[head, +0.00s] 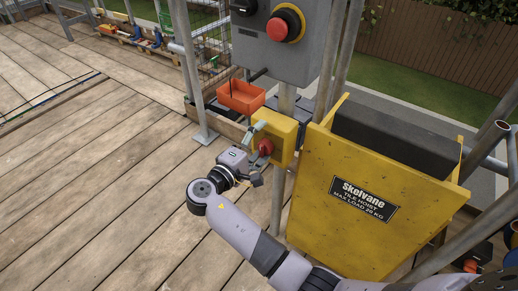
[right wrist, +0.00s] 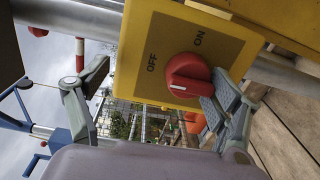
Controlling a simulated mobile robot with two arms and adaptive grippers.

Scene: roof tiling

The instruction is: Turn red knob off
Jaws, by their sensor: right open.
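The red knob (head: 265,146) sits on the front of a yellow switch box (head: 286,129) beside the tile hoist. In the right wrist view the red knob (right wrist: 187,76) has a white mark at its left end, on the same side as the OFF label (right wrist: 151,61); the ON label (right wrist: 200,38) is up and to the right. My right gripper (head: 258,152) is open in front of the box. In the right wrist view one finger of the right gripper (right wrist: 156,90) overlaps the knob's lower right edge; I cannot tell whether it touches. The other finger is well left of the knob.
The yellow hoist (head: 322,207) with a dark block on top stands right of the box. A grey panel (head: 272,55) with a red button is above, and an orange tray (head: 241,97) is behind. Scaffold poles stand close by.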

